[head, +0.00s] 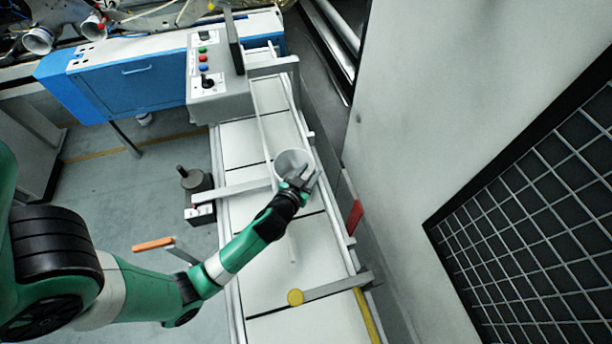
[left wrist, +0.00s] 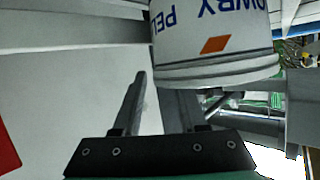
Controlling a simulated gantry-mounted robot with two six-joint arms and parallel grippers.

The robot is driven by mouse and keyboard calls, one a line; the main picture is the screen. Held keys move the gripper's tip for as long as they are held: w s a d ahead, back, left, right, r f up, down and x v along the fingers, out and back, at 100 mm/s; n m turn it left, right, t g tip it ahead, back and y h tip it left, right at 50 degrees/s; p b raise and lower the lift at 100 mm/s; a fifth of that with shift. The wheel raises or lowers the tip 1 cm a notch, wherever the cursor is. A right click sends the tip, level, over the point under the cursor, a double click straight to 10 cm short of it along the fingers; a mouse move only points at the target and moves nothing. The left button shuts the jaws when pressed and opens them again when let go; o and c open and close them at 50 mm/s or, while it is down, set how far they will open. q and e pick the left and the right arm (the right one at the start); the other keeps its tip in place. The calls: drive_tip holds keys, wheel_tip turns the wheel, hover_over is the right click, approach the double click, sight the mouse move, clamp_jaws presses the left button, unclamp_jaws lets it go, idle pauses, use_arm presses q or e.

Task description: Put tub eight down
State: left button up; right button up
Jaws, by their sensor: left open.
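A white tub (head: 291,160) is on the pale conveyor bed (head: 256,143), near the crossbar. In the left wrist view the tub (left wrist: 215,45) shows blue lettering, an orange mark and a ridged rim, and part of it is cut off by the frame. My left gripper (head: 307,180) is open at the tub's near side in the head view. In the left wrist view its two fingers (left wrist: 158,82) are apart with nothing seen between them, and the tub is beyond them to the upper right. I cannot tell whether they touch it. My right gripper is not in view.
A grey control box (head: 208,75) with buttons and a blue cabinet (head: 150,75) stand at the far end. A crossbar (head: 230,190) reaches over the bed. A pale wall and wire grid (head: 540,220) bound the right.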

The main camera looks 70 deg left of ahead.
use_arm(q)
drive_tip(key=p+v, duration=0.1)
drive_tip(key=v, duration=1.1)
drive_tip(key=w+d+r+m+t+h, duration=0.1)
drive_tip(key=w+d+r+t, duration=0.2)
drive_tip(key=w+r, duration=0.5)
drive_tip(key=w+d+r+t+h, duration=0.1)
drive_tip(key=w+d+r+t, duration=0.15)
drive_tip(key=r, duration=0.95)
drive_tip(key=w+d+r+m+t+h, duration=0.1)
drive_tip(key=w+d+r+t, duration=0.2)
drive_tip(key=w+r, duration=0.55)
drive_tip(key=s+d+r+m+t+h, duration=0.2)
drive_tip(key=s+r, duration=0.1)
drive_tip(key=r, duration=0.6)
drive_tip(key=s+d+r+m+t+h, duration=0.2)
drive_tip(key=s+r+t+h, duration=0.1)
drive_tip(key=r, duration=0.7)
drive_tip(key=s+d+r+m+t+h, duration=0.1)
drive_tip(key=s+d+r+t+h, duration=0.1)
drive_tip(key=r, duration=0.7)
drive_tip(key=shift+s+d+r+m+t+h, duration=0.4)
drive_tip(key=shift+s+d+t, duration=0.15)
drive_tip(key=shift+s+t, duration=0.15)
